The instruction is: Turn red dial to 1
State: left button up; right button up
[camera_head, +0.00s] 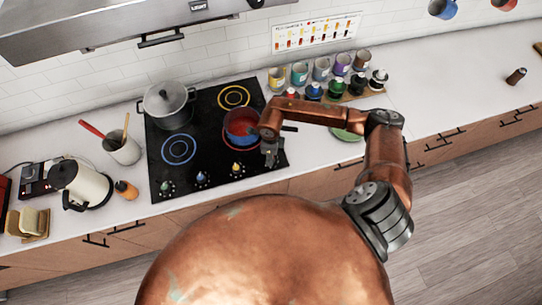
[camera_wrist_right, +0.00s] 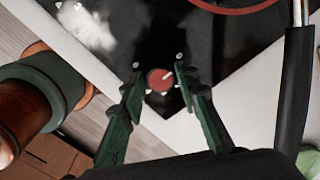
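The red dial (camera_wrist_right: 160,80) shows in the right wrist view near the corner of the black cooktop. A short white pointer on it points to the upper right, and small white marks surround it; their numbers are too small to read. My right gripper (camera_wrist_right: 158,84) is open, with one green finger on each side of the dial. I cannot tell whether the fingers touch it. In the head view my right gripper (camera_head: 270,152) is over the cooktop's front right corner and hides the red dial. My left gripper is not in view.
Green (camera_head: 166,187), blue (camera_head: 201,178) and yellow (camera_head: 236,167) dials line the cooktop's (camera_head: 205,150) front edge. A steel pot (camera_head: 168,106) stands at the back left. A green plate (camera_head: 346,135) lies right of the cooktop.

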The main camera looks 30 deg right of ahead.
grip_shut()
jog(key=m+b, duration=0.2)
jog(key=m, duration=0.1)
jog(key=shift+m, duration=0.3)
jog(key=shift+m+b, duration=0.65)
jog(key=shift+m, duration=1.35)
jog(key=shift+o, duration=2.2)
grip_release()
